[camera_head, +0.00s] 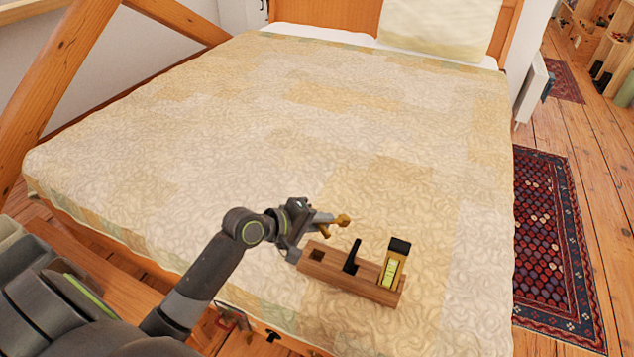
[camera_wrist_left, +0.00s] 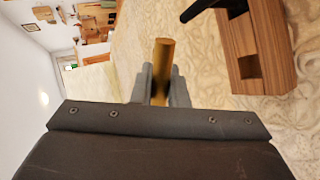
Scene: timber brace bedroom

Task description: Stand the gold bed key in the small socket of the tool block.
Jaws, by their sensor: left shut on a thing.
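My left gripper (camera_head: 317,219) is shut on the gold bed key (camera_head: 341,220) and holds it above the bed, just behind the left part of the tool block. The key sticks out to the right of the fingers, lying roughly level. In the left wrist view the key (camera_wrist_left: 163,62) points away between the two fingers. The wooden tool block (camera_head: 340,279) lies on the bed cover. An empty square socket (camera_head: 317,255) shows at its left end; it also shows in the left wrist view (camera_wrist_left: 249,67). My right gripper is not in view.
A black tool (camera_head: 352,256) stands in the middle of the block, and a yellow-green level-like tool with a black top (camera_head: 393,264) stands at its right end. The patchwork bed cover (camera_head: 220,120) is otherwise clear. A slanting timber brace (camera_head: 62,62) rises at the left.

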